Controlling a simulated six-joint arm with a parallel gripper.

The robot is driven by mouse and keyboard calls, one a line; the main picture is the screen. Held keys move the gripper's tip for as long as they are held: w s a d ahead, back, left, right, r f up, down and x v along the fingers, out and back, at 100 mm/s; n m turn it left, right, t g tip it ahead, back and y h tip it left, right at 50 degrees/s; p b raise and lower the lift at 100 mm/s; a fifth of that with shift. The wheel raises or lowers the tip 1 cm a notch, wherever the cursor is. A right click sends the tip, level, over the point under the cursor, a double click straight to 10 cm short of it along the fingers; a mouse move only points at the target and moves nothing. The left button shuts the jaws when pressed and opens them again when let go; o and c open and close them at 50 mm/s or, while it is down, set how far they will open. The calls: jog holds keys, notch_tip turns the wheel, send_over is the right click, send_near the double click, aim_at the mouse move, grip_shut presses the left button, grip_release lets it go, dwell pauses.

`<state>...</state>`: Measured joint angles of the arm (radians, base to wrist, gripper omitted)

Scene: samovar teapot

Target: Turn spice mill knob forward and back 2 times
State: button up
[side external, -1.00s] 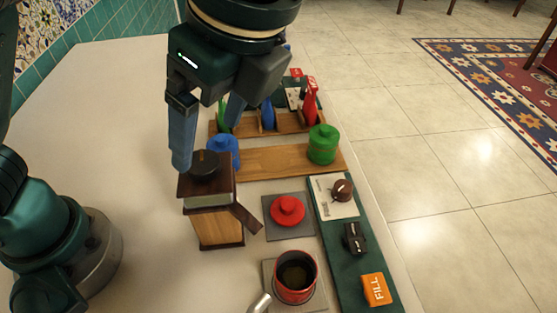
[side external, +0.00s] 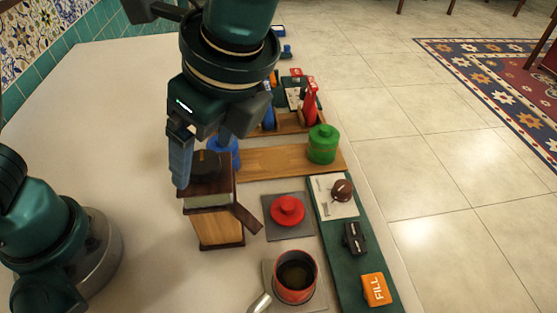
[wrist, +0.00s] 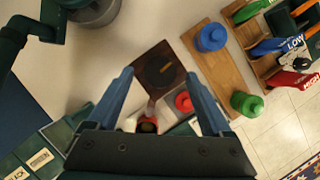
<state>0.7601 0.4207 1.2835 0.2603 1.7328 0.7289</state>
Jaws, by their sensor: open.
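The spice mill (side external: 220,222) is a wooden box with a dark top and a sloping dark piece on its right side. Its round black knob (side external: 206,163) sits on top; the wrist view shows the knob (wrist: 160,70) on the square brown top. My gripper (side external: 200,165) is open above the mill. In the side view one blue finger hangs just left of the knob and the other is partly hidden behind it. In the wrist view the knob lies between the fingertips of my gripper (wrist: 160,76), with gaps on both sides. I cannot tell contact.
A red lidded pot (side external: 287,211) and a red cup of dark liquid (side external: 295,277) stand right of the mill. A green jar (side external: 323,145) stands on a wooden board (side external: 275,161), with a blue jar (wrist: 211,37) too. A green panel (side external: 345,268) with controls lies further right.

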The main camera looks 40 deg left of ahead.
jog(key=shift+a+f, duration=0.15)
jog(key=shift+f, duration=0.25)
grip_shut()
